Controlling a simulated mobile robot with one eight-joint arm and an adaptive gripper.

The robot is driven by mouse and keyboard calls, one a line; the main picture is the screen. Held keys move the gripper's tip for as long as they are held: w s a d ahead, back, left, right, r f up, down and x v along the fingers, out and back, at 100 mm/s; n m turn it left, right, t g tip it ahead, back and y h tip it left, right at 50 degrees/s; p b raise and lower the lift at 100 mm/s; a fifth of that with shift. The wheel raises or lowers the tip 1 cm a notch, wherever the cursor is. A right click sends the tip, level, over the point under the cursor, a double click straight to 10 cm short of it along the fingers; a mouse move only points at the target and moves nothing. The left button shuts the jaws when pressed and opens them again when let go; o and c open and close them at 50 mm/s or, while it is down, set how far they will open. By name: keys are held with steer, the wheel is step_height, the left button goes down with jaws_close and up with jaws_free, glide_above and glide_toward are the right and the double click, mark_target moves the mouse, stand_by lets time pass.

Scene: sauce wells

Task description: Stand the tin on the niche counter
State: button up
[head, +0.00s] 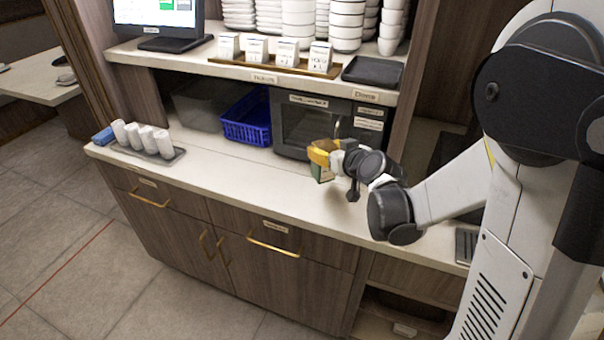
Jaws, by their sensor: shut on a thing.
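My gripper (322,150) is over the white niche counter (240,183), in front of the dark microwave-like box. Its yellow fingers are shut on a small tin (321,173), whose green lower part shows below them. The fingers hide the tin's upper part. The tin appears upright and close to the counter top; I cannot tell whether it touches it.
A dark appliance (300,123) and a blue basket (247,120) stand at the back of the niche. A tray of white rolled items (150,142) and a blue packet (103,137) lie at the left end. The middle counter is clear. A shelf (230,68) with dishes is above.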

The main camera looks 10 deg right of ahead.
steer(key=a+f+b, duration=0.3)
steer(key=a+f, duration=0.1)
steer(key=f, duration=0.2)
steer(key=shift+w+a+f, duration=0.3)
steer(key=shift+w+f, duration=0.1)
steer(key=shift+w, duration=0.05)
steer(key=shift+f+b, duration=0.25)
steer(key=shift+b, duration=0.2)
steer(key=o, duration=1.3)
steer(key=shift+r, duration=0.1)
steer(key=shift+c, duration=0.2)
